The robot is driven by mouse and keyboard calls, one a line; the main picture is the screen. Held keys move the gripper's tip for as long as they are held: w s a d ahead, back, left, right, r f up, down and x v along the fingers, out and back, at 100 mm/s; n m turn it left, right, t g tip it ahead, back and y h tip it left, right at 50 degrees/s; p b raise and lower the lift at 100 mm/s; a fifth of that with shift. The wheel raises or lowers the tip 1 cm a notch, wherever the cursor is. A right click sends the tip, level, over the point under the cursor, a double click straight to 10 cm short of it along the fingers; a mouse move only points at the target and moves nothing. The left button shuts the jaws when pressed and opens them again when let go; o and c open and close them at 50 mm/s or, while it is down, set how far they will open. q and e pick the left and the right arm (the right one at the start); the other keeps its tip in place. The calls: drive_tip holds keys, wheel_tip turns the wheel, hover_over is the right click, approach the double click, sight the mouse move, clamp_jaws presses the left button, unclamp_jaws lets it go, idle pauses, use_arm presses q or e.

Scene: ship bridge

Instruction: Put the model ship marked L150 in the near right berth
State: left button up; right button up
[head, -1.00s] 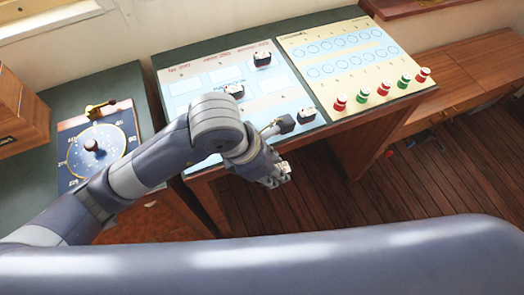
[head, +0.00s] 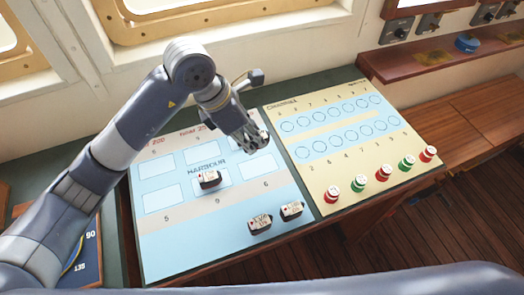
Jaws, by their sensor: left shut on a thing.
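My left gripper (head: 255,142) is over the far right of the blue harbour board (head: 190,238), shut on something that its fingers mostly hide. The near right berth (head: 258,169), a white outlined rectangle just in front of the fingers, looks empty. One small black-and-white model ship (head: 209,179) sits at the near middle berth. Two more, a left one (head: 260,224) and a right one (head: 291,210), stand side by side on the plain blue strip at the front right. Their labels are too small to read surely. My right gripper is not in view.
A cream board (head: 335,160) with blue circles lies to the right. Red and green pegs (head: 383,173) stand along its front. A windowed wall (head: 250,60) rises behind the desk.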

use_arm(q)
drive_tip(key=p, duration=0.2)
hover_over(257, 167)
drive_tip(key=a, duration=0.2)
drive_tip(key=f, duration=0.5)
drive_tip(key=shift+s+d, duration=0.25)
drive_tip(key=shift+s, duration=0.05)
drive_tip(key=shift+f, duration=0.35)
wheel_tip(257, 167, down, 3)
drive_tip(key=shift+w+f+p, duration=0.1)
drive_tip(key=shift+p, duration=0.2)
drive_tip(key=shift+f, duration=0.55)
drive_tip(key=o, duration=0.9)
drive_tip(key=shift+r, duration=0.1)
drive_tip(key=shift+o, duration=0.2)
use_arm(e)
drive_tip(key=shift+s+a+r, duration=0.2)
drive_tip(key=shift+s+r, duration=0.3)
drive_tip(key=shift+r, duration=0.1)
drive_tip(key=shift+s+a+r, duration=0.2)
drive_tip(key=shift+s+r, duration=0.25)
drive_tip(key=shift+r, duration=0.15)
